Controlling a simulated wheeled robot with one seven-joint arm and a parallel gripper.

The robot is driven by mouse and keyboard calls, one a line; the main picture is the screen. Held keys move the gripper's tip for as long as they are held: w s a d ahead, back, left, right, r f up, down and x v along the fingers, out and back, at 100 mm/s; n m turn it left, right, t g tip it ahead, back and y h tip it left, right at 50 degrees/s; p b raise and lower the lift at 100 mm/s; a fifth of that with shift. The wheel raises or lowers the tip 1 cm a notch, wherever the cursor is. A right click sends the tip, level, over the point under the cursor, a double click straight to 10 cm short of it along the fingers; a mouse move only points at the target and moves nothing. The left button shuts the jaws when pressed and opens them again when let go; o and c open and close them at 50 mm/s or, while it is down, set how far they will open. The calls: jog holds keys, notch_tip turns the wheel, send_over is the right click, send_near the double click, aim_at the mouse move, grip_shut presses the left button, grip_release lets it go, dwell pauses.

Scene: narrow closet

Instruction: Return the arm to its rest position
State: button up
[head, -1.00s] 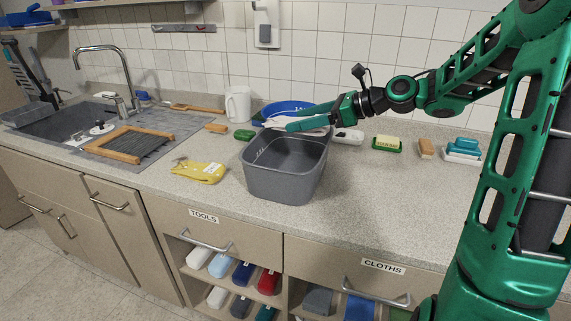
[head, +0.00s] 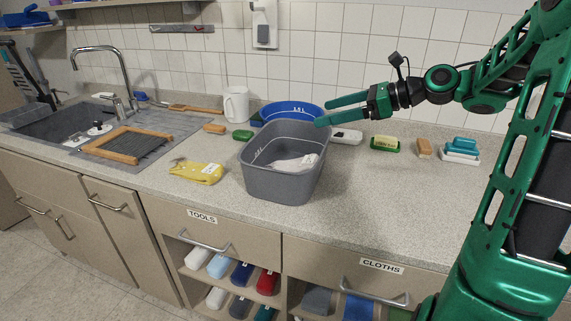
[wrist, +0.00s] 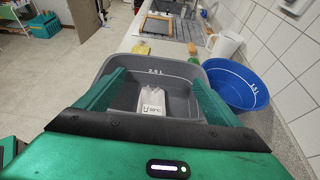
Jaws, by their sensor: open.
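My gripper (head: 335,111) is green, open and empty, just above the right rear rim of the grey basin in the head view. Its two fingers also show in the wrist view (wrist: 158,92), spread apart over the basin. My arm reaches in from the right side of the head view. The grey basin (head: 275,180) stands on the counter. A white item with dark print (wrist: 152,102) lies inside it, and it also shows in the head view (head: 292,162).
A blue bowl (head: 290,108) stands behind the basin, close to the gripper. The tiled wall is behind.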

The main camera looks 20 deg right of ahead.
jog(key=shift+v, duration=1)
jog(key=s+d+f+n+g+h, duration=0.1)
jog(key=s+f+n+g+h, duration=0.2)
jog(key=s+f+n+h, duration=0.5)
jog(key=s+d+f+n+g, duration=0.1)
jog(key=s+f+n, duration=0.1)
jog(key=s, duration=0.2)
jog(key=s+d+f+n+h, duration=0.1)
jog(key=s+f+n, duration=0.1)
jog(key=s, duration=0.2)
jog(key=s+d+f+n+g, duration=0.1)
jog(key=s+d, duration=0.1)
jog(key=s, duration=0.2)
jog(key=shift+f+n+g+h, duration=0.3)
jog(key=shift+f+n, duration=0.1)
jog(key=s+d+f+n+g+h, duration=0.1)
jog(key=s+n, duration=0.4)
jog(key=s, duration=0.8)
jog(key=shift+d+f+g, duration=0.5)
jog(key=shift+d+g, duration=0.15)
jog(key=shift+g, duration=0.05)
